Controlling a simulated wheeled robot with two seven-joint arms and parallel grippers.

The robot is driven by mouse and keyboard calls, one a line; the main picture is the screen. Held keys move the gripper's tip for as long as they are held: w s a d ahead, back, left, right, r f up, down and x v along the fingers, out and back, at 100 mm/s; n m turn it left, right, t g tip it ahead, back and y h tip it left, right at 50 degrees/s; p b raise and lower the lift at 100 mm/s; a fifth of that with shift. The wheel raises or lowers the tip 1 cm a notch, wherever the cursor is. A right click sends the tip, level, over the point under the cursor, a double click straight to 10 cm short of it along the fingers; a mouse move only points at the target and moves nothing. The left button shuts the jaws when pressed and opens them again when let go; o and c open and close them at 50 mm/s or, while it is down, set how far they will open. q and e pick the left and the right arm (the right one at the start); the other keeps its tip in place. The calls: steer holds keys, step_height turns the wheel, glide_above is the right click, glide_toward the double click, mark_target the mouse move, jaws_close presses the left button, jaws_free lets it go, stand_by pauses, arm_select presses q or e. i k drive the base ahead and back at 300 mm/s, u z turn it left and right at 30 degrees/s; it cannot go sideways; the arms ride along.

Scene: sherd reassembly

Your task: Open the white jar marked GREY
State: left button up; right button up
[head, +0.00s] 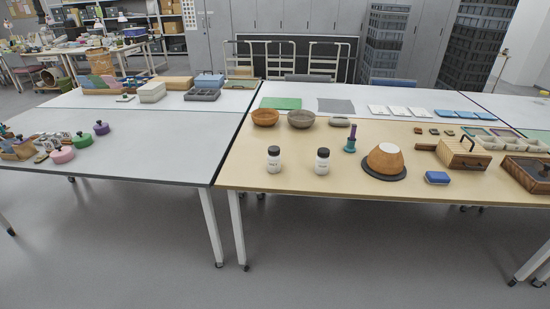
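One is the left jar (273,164); the other is the right jar (322,165). Each carries dark lettering on its front, too small to read here, so I cannot tell which is marked GREY. Both lids, the left lid (273,149) and the right lid (323,152), sit on their jars. Neither of my grippers is in view.
Right of the jars are a blue-green spindle-like object (350,140), an orange bowl-shaped vessel (386,158) on a dark disc and a blue block (437,178). Two bowls (265,117) (301,119) stand behind. The wooden table (245,175) is bare around the jars.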

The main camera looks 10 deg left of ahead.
mark_target(274, 163)
steer(key=u, duration=1.9)
steer(key=i, duration=2.3)
steer(key=z, duration=3.1)
